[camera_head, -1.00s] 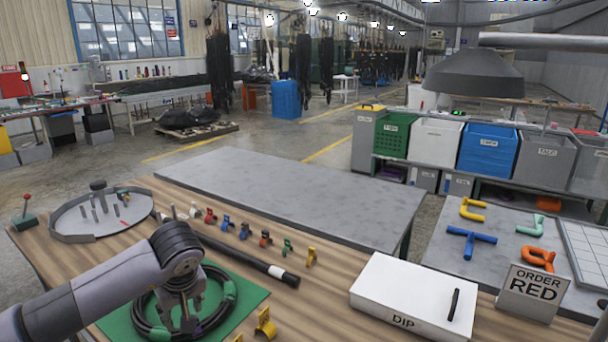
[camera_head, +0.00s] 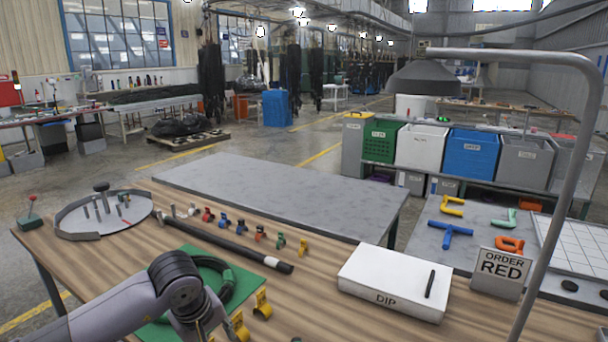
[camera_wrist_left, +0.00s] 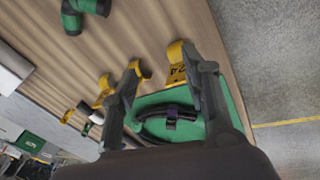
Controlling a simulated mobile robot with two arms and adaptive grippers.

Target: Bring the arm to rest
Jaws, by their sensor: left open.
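My left arm comes in at the bottom left of the head view, and its gripper is mostly cut off by the bottom edge. In the left wrist view my left gripper (camera_wrist_left: 165,75) has its two fingers spread, with nothing held between them. Beyond the fingers lies the black hose coil (camera_wrist_left: 155,132) with a dark purple band, on a green mat (camera_wrist_left: 228,100). The coil (camera_head: 228,284) also shows in the head view, partly hidden behind my arm. My right gripper is in neither view.
Yellow clips (camera_head: 262,304) stand by the mat. A straight black hose (camera_head: 230,246) and a row of small coloured clips lie behind. A white DIP box (camera_head: 393,282) and ORDER RED sign (camera_head: 500,271) stand right. A curved grey pole (camera_head: 568,190) rises at the right.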

